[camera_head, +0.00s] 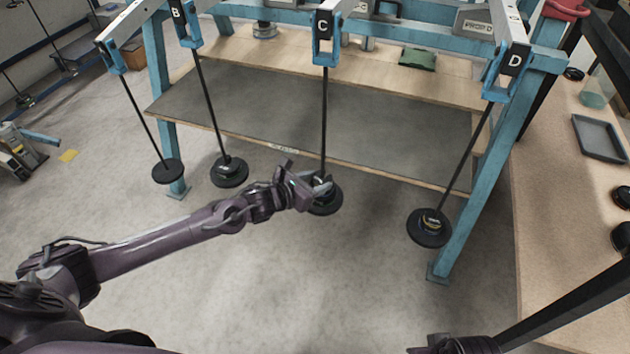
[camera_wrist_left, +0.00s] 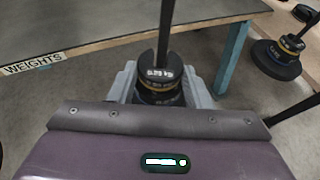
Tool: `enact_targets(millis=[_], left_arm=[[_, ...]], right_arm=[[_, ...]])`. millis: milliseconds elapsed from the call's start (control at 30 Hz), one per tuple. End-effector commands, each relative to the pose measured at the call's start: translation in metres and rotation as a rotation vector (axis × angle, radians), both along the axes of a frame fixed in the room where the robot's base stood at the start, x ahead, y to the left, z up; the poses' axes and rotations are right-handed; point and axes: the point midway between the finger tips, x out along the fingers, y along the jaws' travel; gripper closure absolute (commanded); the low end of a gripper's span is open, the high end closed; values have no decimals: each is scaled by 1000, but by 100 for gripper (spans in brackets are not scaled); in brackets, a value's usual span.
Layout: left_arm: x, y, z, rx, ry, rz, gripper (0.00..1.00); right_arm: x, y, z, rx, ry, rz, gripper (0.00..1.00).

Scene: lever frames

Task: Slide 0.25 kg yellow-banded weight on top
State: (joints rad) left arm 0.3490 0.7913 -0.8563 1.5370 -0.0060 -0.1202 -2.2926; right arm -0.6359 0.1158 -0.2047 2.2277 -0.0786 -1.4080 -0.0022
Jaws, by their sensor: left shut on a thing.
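My left gripper (camera_head: 318,186) is shut at the foot of hanger C's rod (camera_head: 324,120), just above the round black base plate (camera_head: 325,205). In the left wrist view its grey jaws close around the sides of a black weight (camera_wrist_left: 160,74) with white kg lettering; the first digits are hard to read. The rod passes through the weight. A thin yellowish band (camera_wrist_left: 158,87) shows just below the lettered top, with more black discs under it. The jaws and wrist hide the lower stack.
Hangers A (camera_head: 167,172), B (camera_head: 229,172) and D (camera_head: 429,228) hang from the blue frame. D carries a weight with a yellowish band (camera_wrist_left: 291,43). A shelf edge labelled WEIGHTS (camera_wrist_left: 32,64) lies behind hanger C. A wooden bench with a grey tray (camera_head: 600,138) stands right.

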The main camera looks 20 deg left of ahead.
Motion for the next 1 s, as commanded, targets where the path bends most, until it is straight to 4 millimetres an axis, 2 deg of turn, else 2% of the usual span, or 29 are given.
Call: enact_targets(millis=[433, 467, 633, 1000], left_arm=[[1, 0, -2, -1, -3, 0, 78], [1, 0, -2, -1, -3, 1, 53], [1, 0, -3, -1, -2, 0, 31], [0, 0, -4, 0, 1, 0, 31]], right_arm=[[0, 0, -3, 0, 0, 0, 67], [0, 0, -3, 0, 0, 0, 67], [0, 0, -3, 0, 0, 0, 67], [0, 0, -3, 0, 0, 0, 67]])
